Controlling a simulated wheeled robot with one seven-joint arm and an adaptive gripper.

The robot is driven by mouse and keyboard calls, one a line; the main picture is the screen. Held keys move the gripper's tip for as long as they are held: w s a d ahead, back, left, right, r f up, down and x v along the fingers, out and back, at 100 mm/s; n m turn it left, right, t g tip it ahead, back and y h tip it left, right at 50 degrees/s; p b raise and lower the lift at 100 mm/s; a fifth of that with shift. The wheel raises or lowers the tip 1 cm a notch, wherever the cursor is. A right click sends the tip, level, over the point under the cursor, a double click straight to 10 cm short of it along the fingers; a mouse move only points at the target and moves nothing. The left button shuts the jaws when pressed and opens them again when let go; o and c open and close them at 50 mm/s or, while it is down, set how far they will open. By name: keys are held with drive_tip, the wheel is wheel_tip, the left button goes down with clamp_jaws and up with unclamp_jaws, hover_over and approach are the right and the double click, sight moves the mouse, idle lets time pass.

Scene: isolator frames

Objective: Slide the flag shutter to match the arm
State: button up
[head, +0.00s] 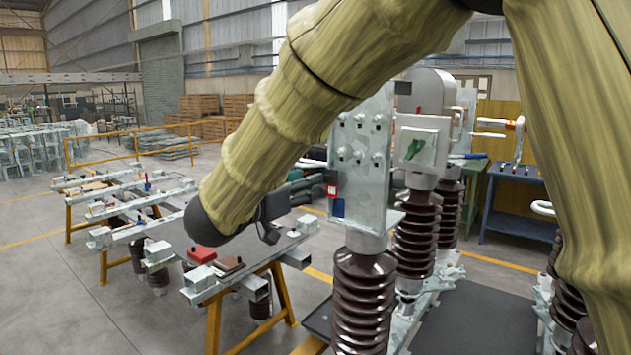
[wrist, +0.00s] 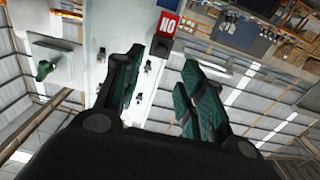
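A small red tile (wrist: 166,24) with white letters reading "NO" sits at the edge of a pale metal plate (wrist: 110,35), with a blue part above it in the wrist view. In the head view the red tile (head: 332,190) has a blue piece (head: 338,208) just below it, beside the upright bolted plate (head: 362,155). I cannot tell which part is the sliding shutter. My gripper (wrist: 162,62) is open and empty, its fingers pointing toward the tile but apart from it. In the head view my gripper (head: 312,188) is just left of the plate, partly behind my arm.
A white box with a green mark (head: 415,148) stands right of the plate, above brown ribbed insulators (head: 417,235). A workbench (head: 245,260) with a red block (head: 201,254) lies below my arm. A blue table (head: 515,190) stands behind right.

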drive_tip(key=shift+v, duration=2.75)
drive_tip(key=shift+d+f, duration=0.1)
